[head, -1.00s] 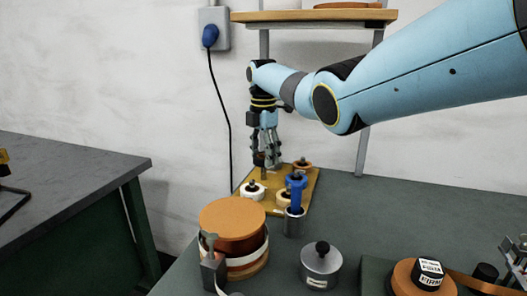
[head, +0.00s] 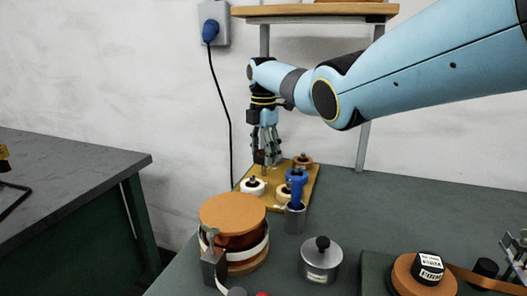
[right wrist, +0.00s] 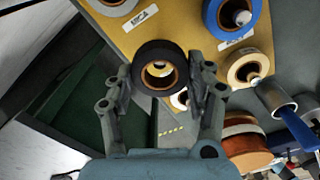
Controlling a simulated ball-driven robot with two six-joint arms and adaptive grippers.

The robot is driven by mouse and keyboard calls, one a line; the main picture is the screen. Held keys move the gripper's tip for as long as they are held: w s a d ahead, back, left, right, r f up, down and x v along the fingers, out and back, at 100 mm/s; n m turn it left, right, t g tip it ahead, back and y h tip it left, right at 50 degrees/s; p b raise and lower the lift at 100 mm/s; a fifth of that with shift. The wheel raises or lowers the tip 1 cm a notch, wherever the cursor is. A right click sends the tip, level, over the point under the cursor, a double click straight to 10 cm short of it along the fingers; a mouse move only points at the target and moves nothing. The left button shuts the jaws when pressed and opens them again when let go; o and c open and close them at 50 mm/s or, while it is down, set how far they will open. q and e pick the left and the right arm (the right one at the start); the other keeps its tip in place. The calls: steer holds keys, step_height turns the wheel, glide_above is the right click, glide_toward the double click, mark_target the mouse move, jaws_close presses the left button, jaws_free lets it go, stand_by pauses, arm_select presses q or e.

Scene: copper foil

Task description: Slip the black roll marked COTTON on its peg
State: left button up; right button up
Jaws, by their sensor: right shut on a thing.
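My right gripper (right wrist: 160,85) is shut on the black roll (right wrist: 145,52), with one finger on each side of it. In the right wrist view I look into the roll's tan core, and a small pale shape shows through it. The yellow peg board (right wrist: 165,22) lies beyond the roll. In the head view the right gripper (head: 267,160) is over the back left part of the board (head: 312,182), with the dark roll (head: 259,157) small at its fingertips. I cannot tell whether the roll touches its peg. The COTTON marking is not readable. My left gripper is not in view.
A white roll (head: 252,187), a cream roll (head: 284,191), a blue roll (head: 297,177) and an orange-brown roll (head: 302,162) sit on the board. In front stand a metal cup (head: 294,218), a large copper-coloured spool (head: 234,213) and a knobbed grey weight (head: 321,262).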

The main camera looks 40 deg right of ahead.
steer(key=shift+f, duration=0.15)
steer(key=shift+f+b, duration=0.55)
steer(key=shift+f, duration=0.25)
steer(key=o, duration=1.2)
steer(key=o, duration=0.3)
steer(key=shift+r, duration=0.25)
steer(key=shift+r+p, duration=0.35)
steer(key=shift+p, duration=0.2)
